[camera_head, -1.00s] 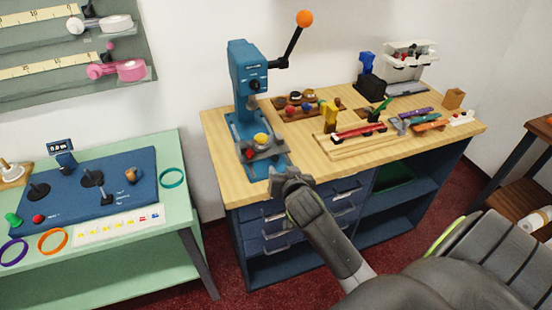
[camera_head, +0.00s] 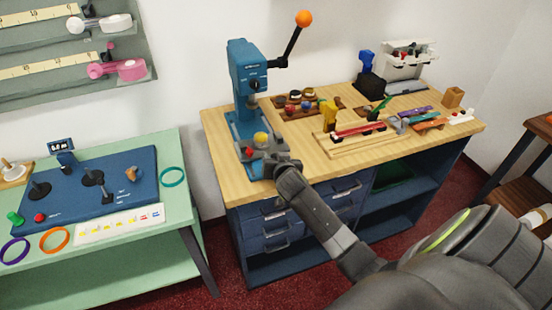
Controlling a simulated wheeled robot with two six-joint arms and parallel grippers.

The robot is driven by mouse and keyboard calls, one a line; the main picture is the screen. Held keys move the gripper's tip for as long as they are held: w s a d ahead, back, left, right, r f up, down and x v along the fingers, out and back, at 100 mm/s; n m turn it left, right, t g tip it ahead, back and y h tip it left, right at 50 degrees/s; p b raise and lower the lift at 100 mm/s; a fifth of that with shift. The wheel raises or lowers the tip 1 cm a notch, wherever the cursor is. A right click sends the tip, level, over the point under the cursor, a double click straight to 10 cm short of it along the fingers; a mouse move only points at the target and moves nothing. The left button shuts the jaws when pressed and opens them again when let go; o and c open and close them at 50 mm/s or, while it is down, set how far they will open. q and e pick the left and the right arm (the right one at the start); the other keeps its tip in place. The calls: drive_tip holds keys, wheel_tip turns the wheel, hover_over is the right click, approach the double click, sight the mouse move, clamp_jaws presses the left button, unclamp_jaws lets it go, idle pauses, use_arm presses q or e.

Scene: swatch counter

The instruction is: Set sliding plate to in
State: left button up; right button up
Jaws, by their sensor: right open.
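A blue press (camera_head: 246,82) with an orange-knobbed lever stands at the left of the wooden-topped bench (camera_head: 226,152). At the foot of the press is a grey sliding plate (camera_head: 256,152) with a yellow knob (camera_head: 261,138) and a small red part on it. My right gripper (camera_head: 275,165) is at the front right corner of the plate, close to it. Its jaws are open, though the fingertips are small and partly blend with the plate. I cannot tell whether they touch it. My left gripper is not in view.
A green table (camera_head: 105,265) with a blue control panel (camera_head: 110,198) stands to the left. Tool racks and coloured tools, including a red bar (camera_head: 358,131), fill the bench to the right. Drawers (camera_head: 268,225) are below the bench top.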

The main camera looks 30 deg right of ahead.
sight(268, 142)
clamp_jaws()
drive_tip(key=w+b, duration=0.1)
drive_tip(key=w, duration=0.1)
drive_tip(key=w+d+b, duration=0.1)
drive_tip(key=w, duration=0.2)
drive_tip(key=w+b, duration=0.1)
drive_tip(key=w, duration=0.1)
drive_tip(key=shift+w+d+f+b, duration=0.15)
drive_tip(key=shift+w+d+b, duration=0.1)
drive_tip(key=shift+d+b, duration=0.15)
drive_tip(key=shift+w, duration=0.15)
drive_tip(key=shift+r, duration=0.35)
drive_tip(key=shift+c, duration=1.1)
unclamp_jaws()
drive_tip(key=shift+o, duration=1.1)
drive_tip(key=shift+w+f, duration=0.2)
